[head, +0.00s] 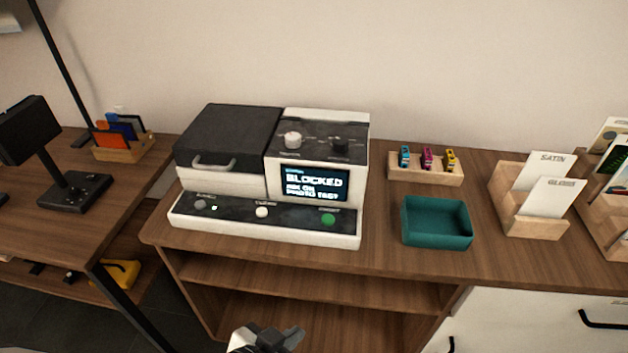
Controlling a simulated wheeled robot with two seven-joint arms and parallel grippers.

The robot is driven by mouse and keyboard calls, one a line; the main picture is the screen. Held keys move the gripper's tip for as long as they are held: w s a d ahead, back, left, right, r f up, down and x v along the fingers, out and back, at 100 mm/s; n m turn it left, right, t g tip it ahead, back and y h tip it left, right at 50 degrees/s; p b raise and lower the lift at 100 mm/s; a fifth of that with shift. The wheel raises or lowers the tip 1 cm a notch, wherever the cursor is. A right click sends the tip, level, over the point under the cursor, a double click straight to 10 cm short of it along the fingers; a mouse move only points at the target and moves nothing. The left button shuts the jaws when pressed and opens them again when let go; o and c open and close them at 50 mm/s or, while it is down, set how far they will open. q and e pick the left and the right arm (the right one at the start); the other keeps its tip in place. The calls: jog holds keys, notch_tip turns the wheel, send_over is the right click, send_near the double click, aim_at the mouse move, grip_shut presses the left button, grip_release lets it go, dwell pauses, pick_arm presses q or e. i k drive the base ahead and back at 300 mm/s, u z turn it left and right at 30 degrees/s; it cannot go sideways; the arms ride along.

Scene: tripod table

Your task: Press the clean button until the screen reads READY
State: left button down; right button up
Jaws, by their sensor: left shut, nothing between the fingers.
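A white and black printer (225,140) stands on the wooden cabinet. Its screen (314,184) reads BLOCKED in large letters, with smaller lines below that are hard to read. A front strip holds a grey button (200,204), a white button (262,212) and a green button (328,219). The label above the white button looks like CLEAN but is blurred. My left gripper (268,339) is shut and empty at the bottom edge, in front of the cabinet, below and apart from the buttons. Part of it is cut off by the frame. My right gripper is out of view.
A teal tray (436,241) and a wooden rack of ink bottles (426,173) stand right of the printer. Card holders (535,212) labelled SATIN and GLOSS are farther right. A desk with a black device (73,190) is at left. The space before the button strip is clear.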

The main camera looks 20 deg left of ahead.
aim_at(262, 212)
jog(key=z, duration=1.75)
jog(key=k, duration=0.8)
jog(key=u, duration=1.65)
jog(key=i, duration=0.5)
